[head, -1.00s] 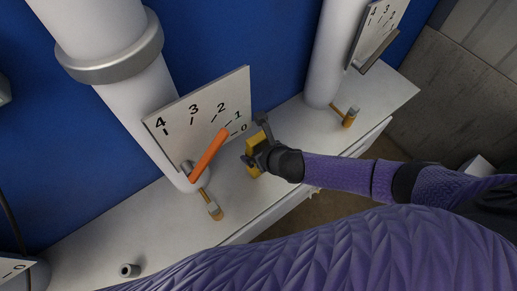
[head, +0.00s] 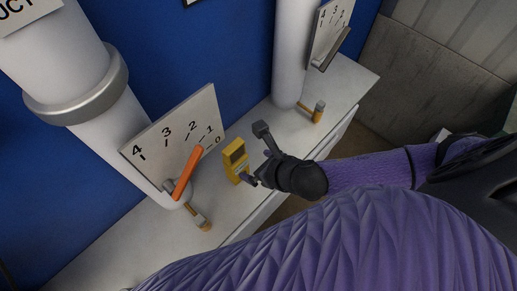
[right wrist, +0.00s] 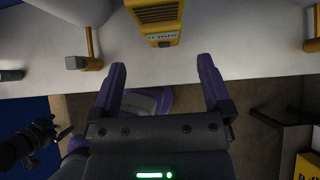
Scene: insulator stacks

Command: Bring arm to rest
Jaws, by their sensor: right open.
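My right gripper (head: 256,155) is open and empty, just right of a yellow handheld device (head: 235,160) that stands upright on the white ledge (head: 225,215). In the right wrist view, the two fingers of my right gripper (right wrist: 161,75) are spread wide, and the yellow device (right wrist: 157,15) is beyond their tips with a gap between. A dark jointed part (right wrist: 38,138) at the left of the wrist view looks like my left gripper; its jaws are unclear. The left gripper does not show in the head view.
A white panel (head: 150,140) numbered 0 to 4 with an orange lever (head: 187,173) stands on the ledge by a white column (head: 60,60). A second column (head: 293,50) is farther right. Small fittings (head: 201,218) (head: 318,112) stick out over the ledge.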

